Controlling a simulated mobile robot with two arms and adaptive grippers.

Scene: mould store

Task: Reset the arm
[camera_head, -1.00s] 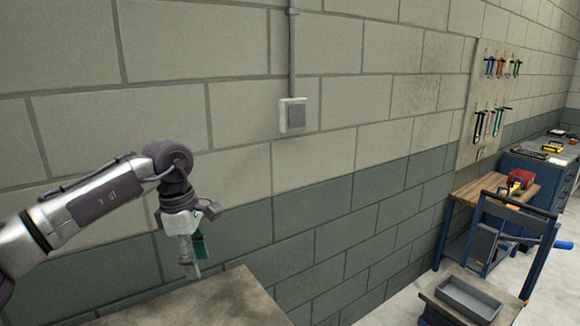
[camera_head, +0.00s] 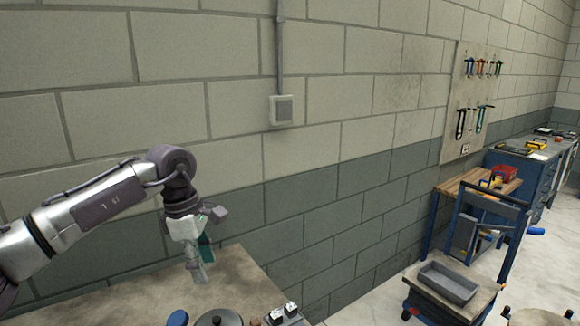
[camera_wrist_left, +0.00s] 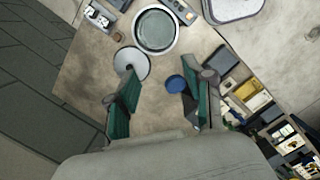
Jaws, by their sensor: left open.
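My left arm comes in from the left in the head view, bent at the wrist, with the left gripper (camera_head: 203,262) pointing down above the worn table (camera_head: 135,305). In the left wrist view the left gripper (camera_wrist_left: 160,108) shows its two green-padded fingers spread apart, with nothing held between them. Beyond the fingers, a grey-white disc (camera_wrist_left: 131,63) and a small blue round thing (camera_wrist_left: 175,82) rest on the tabletop. My right gripper is in neither view.
A dark round lidded thing (camera_head: 218,318) and a small block with white fittings (camera_head: 284,314) sit at the table's front. A cart with a grey tray (camera_head: 448,283) stands to the right. A block wall with a switch box (camera_head: 284,109) rises behind.

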